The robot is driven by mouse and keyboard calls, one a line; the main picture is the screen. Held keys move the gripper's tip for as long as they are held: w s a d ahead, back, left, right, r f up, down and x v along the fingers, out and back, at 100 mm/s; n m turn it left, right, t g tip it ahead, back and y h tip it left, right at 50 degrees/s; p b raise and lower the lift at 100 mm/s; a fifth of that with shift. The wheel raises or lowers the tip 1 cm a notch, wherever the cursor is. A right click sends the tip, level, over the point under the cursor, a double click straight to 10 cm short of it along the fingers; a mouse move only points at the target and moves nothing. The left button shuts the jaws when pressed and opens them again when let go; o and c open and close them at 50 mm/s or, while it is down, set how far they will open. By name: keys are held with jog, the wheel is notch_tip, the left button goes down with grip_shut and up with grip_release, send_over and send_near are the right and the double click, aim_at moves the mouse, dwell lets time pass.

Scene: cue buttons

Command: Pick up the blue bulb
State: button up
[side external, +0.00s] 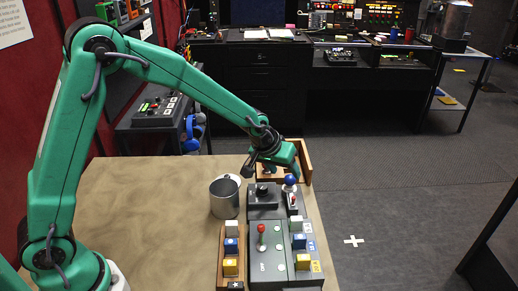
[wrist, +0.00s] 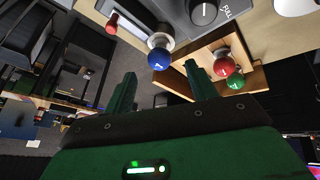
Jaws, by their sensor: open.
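The blue bulb (side external: 290,180) stands near the far right end of the dark console, at the front of the wooden tray. In the wrist view the blue bulb (wrist: 159,59) bears a pale mark and sits on a whitish base. My gripper (side external: 269,172) is over the far end of the console, close to the bulb. In the wrist view my gripper (wrist: 160,82) has its two green fingers spread with nothing between them. The bulb appears just beyond the fingertips, in line with the gap. I cannot tell the exact distance.
A wooden tray (side external: 305,161) holds a red bulb (wrist: 223,65) and a green bulb (wrist: 235,80). A metal cup (side external: 224,199) stands left of the console. A red-topped lever (side external: 262,230), a black knob (side external: 263,191) and coloured blocks are nearer. The table's left part is clear.

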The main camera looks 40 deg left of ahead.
aim_at(289, 176)
jog(key=shift+x, duration=2.25)
jog(key=shift+c, duration=0.5)
jog(key=c, duration=1)
jog(key=shift+r, duration=0.15)
notch_tip(289, 176, up, 10)
jog(key=shift+f, duration=0.15)
